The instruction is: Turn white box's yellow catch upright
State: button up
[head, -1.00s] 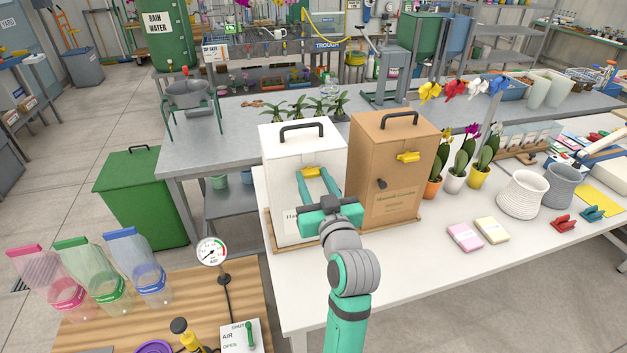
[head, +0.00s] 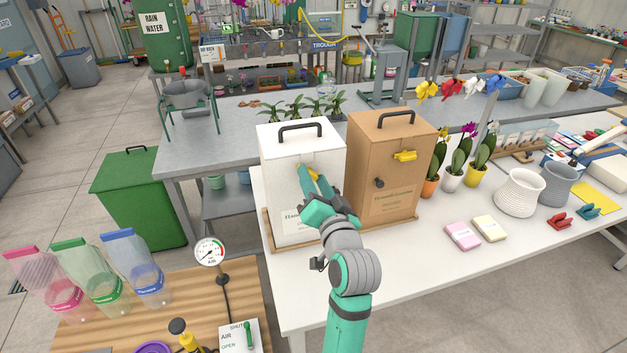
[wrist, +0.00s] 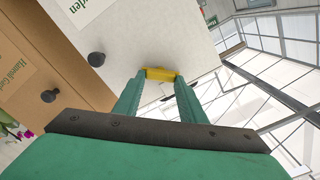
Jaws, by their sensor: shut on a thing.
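The white box (head: 282,152) stands upright on a wooden base with a black handle on its lid. Its yellow catch (head: 313,174) is high on the front face and looks tilted, between level and upright. My gripper (head: 311,176) is shut on the catch, its green fingers on either side of it. In the wrist view the yellow catch (wrist: 160,74) lies between the two fingertips (wrist: 158,80) against the white front (wrist: 140,40). In the head view the fingers hide part of the catch, and my wrist covers the lower right of the box front.
A brown box (head: 380,165) with its own yellow catch (head: 404,156) and dark knob stands close on the right. Potted orchids (head: 455,172) are beyond it. Pink and yellow packs (head: 463,236) lie on the white table (head: 400,275), with clear room in front.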

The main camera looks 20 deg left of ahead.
jog(key=m, duration=0.9)
jog(key=shift+f+m, duration=0.25)
jog(key=shift+m, duration=0.15)
dwell(0.4)
jog(key=o, duration=1.1)
jog(key=shift+c, duration=0.2)
jog(key=v, duration=1)
jog(key=shift+s+d, duration=0.25)
